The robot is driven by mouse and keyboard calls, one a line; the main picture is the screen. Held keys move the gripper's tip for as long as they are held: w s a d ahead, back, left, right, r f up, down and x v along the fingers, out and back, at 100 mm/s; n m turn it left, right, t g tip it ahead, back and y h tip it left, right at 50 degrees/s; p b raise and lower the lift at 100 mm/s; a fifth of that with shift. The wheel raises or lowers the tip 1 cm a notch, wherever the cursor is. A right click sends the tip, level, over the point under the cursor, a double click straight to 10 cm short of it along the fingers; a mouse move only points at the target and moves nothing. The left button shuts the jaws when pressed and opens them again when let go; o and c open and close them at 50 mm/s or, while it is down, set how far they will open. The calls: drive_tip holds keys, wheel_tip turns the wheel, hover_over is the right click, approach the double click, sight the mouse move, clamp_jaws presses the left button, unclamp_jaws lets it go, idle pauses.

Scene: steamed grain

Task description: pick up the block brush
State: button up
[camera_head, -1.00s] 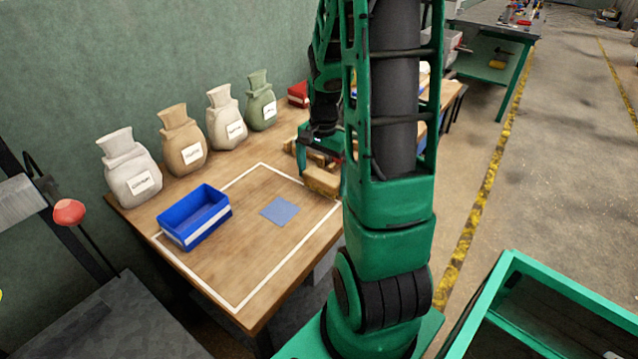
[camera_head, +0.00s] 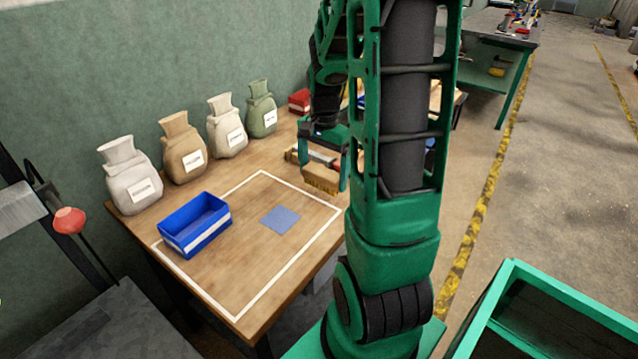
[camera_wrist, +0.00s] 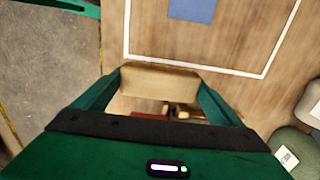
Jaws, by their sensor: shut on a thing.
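The block brush (camera_head: 322,180) is a tan wooden block with bristles on its underside. It is at the far right corner of the white outline on the wooden table. My gripper (camera_head: 324,170) is shut on it, with one finger at each end. It seems to be held just above the table, though the gap is hard to judge. In the wrist view the brush (camera_wrist: 158,80) spans the space between the fingers of my gripper (camera_wrist: 157,90).
Several labelled sacks (camera_head: 185,148) line the wall. A red bin (camera_head: 299,101) stands farther back. Small wooden and red items (camera_wrist: 182,113) lie close behind the brush.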

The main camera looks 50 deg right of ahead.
drive_tip(key=s+a+r, duration=0.2)
drive_tip(key=a+r, duration=0.5)
drive_tip(key=a, duration=0.4)
drive_tip(key=shift+a, duration=0.25)
